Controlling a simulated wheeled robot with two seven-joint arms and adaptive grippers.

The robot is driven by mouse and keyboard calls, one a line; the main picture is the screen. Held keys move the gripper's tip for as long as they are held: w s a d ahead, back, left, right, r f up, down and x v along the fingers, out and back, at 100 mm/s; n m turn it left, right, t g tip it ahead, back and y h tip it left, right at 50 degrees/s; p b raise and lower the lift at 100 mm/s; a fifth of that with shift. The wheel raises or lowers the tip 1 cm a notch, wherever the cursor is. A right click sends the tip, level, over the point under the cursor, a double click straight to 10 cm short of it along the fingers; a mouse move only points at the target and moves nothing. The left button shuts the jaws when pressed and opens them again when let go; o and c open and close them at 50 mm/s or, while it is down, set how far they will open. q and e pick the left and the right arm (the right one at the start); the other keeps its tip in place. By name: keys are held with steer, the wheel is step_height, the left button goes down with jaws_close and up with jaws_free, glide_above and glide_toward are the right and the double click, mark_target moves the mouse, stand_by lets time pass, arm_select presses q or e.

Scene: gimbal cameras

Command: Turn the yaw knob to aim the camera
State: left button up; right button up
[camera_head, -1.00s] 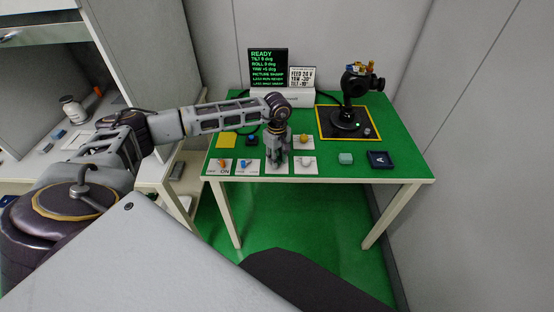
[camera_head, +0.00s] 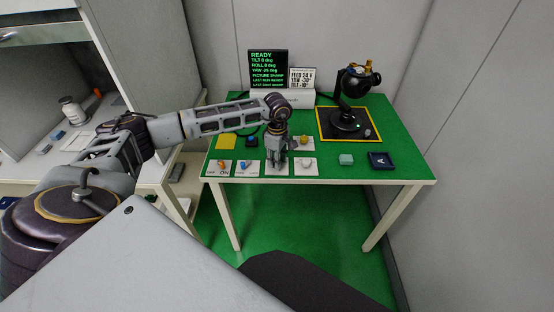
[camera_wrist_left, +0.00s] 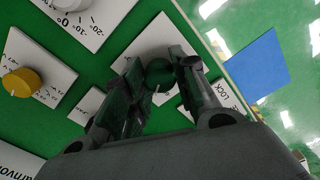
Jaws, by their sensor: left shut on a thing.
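My left gripper (camera_head: 277,164) points down over a white plate in the front row of the green table. In the left wrist view its fingers are closed around a dark green round knob (camera_wrist_left: 159,74), taken as the yaw knob; in the head view they hide it. The black camera (camera_head: 360,82) stands on its gimbal on a yellow-edged dark mat (camera_head: 327,123), its lens toward the front right. The screen (camera_head: 268,68) reads READY, tilt and roll 0 deg and yaw about -25 deg. A card (camera_head: 302,77) reads FEED 24 V, YAW -30°, TILT -10°. My right gripper is not in view.
Left of my gripper are an orange switch (camera_head: 222,165) marked ON and a blue switch (camera_head: 244,164). To its right are a yellow knob (camera_head: 303,141) and a white knob (camera_head: 307,161). A pale teal block (camera_head: 346,159) and a dark blue tile (camera_head: 381,160) lie farther right.

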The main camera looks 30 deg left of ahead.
arm_select(q)
steer(key=o, duration=1)
steer(key=shift+r, duration=6)
